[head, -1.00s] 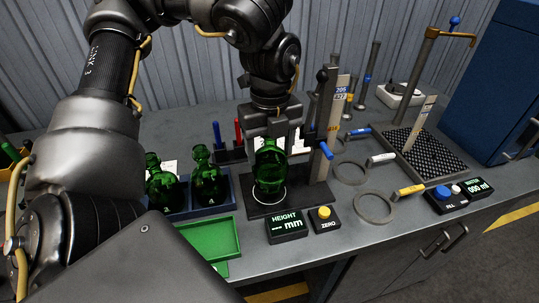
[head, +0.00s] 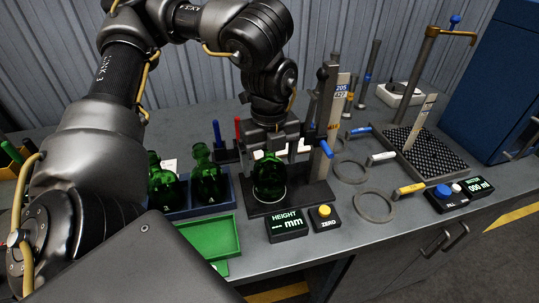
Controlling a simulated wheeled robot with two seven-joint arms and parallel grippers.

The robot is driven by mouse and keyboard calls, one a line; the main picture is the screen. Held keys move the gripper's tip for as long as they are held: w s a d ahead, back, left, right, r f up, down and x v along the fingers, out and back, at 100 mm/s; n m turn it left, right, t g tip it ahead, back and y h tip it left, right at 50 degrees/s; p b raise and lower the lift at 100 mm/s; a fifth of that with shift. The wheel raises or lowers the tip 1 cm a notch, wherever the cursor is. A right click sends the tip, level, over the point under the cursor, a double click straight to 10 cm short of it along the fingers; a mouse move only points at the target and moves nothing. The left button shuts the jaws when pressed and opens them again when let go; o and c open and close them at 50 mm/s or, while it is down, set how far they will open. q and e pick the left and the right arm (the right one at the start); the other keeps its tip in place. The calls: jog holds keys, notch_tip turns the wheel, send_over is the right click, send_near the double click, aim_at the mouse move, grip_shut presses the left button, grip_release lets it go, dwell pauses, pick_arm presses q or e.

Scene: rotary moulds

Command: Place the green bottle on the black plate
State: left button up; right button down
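The green bottle (head: 268,180) stands about upright at the black plate (head: 314,194), inside the white ring marked there. Its base looks to be at the plate's surface, though I cannot see whether it touches. My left gripper (head: 269,152) comes down behind and around the bottle's neck and looks shut on it. The bottle hides part of the fingers. My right gripper is not in view.
Two more green bottles (head: 207,183) stand in a blue tray (head: 222,205) to the left. A green tray (head: 212,238) lies in front. A post gauge (head: 325,110) rises behind the plate. The height display (head: 287,225) and zero button box (head: 325,218) sit in front.

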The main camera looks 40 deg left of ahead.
pick_arm(q)
jog(key=shift+r, duration=0.1)
jog(key=shift+r, duration=0.25)
notch_tip(320, 180, up, 11)
jog(key=shift+f+p, duration=0.2)
jog(key=shift+p, duration=0.55)
jog(key=shift+r, duration=0.5)
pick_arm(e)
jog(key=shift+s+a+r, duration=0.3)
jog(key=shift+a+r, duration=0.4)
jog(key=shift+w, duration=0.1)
